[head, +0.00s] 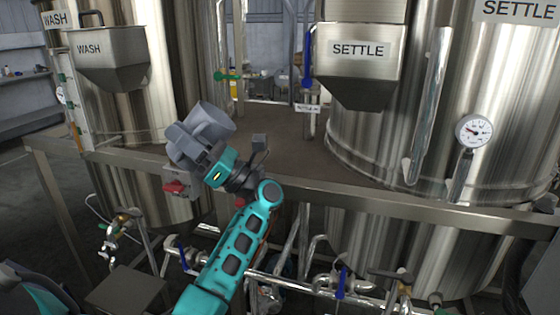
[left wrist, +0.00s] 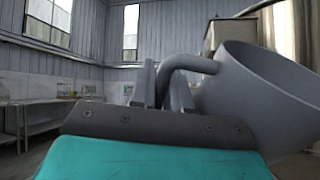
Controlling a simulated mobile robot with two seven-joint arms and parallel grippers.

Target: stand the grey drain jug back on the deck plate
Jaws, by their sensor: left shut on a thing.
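The grey drain jug (head: 210,122) is in the air in front of the WASH tank, left of the middle of the head view. It is tilted, its round mouth turned up and to the right. My left gripper (head: 190,148) is shut on its handle. In the left wrist view the handle (left wrist: 192,64) runs between the fingers, and the jug's body (left wrist: 262,95) fills the right side. A brown deck surface (head: 275,150) lies behind the front rail, between the tanks; I cannot tell for sure that it is the deck plate. My right gripper is not in view.
A steel rail (head: 400,203) runs across the front of the deck. The WASH tank (head: 170,60) stands left and the SETTLE tank (head: 375,145) right, each with a hopper. Pipes and blue-handled valves (head: 341,283) lie below. The deck between the tanks looks clear.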

